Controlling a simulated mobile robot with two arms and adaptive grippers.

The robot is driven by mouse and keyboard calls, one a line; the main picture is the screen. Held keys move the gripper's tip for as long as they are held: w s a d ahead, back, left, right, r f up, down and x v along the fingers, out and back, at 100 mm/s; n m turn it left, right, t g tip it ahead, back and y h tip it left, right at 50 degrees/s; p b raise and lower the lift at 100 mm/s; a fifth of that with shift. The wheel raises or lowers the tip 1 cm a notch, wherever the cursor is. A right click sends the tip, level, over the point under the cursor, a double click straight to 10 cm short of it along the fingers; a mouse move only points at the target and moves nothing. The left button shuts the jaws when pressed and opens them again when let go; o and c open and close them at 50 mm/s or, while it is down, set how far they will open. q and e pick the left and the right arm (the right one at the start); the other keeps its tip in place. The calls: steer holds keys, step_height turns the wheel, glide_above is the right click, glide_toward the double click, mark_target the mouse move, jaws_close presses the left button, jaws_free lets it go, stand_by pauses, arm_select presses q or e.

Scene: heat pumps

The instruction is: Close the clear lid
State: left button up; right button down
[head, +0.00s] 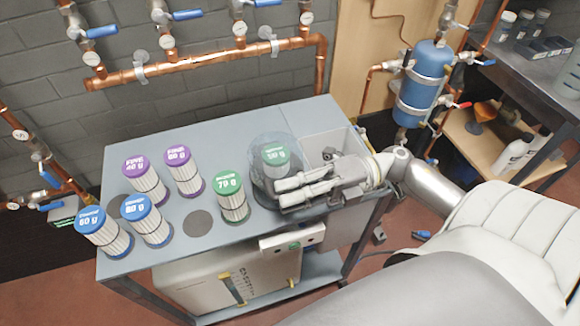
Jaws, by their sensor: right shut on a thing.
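The clear lid (265,141) is a see-through dome over a green-capped filter (274,154) near the right end of the grey cart. The filter shows through it. The dome's lower edge is partly hidden by my right gripper, so I cannot tell whether it is fully seated. My right gripper (284,193) reaches in from the right, at the lid's lower front side. Its fingers lie nearly level and are shut on the lid's edge, though the contact itself is hard to see. My left gripper is not in view.
The grey cart top (120,245) holds blue, purple and green-capped filters left of the lid, including a near green one (229,195). A grey bin (325,145) sits behind my gripper. Copper pipes (215,66) run along the wall behind.

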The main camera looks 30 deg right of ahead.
steer(key=shift+s+f, duration=0.2)
steer(key=shift+f, duration=0.4)
steer(key=shift+a+f, duration=0.1)
steer(key=c, duration=1.5)
jaws_free()
steer(key=shift+o, duration=0.2)
steer(key=shift+r, duration=0.2)
steer(key=shift+d+f, duration=0.1)
steer(key=shift+d, duration=0.4)
steer(key=v, duration=1.1)
steer(key=shift+s+d, duration=0.1)
steer(key=shift+s, duration=0.05)
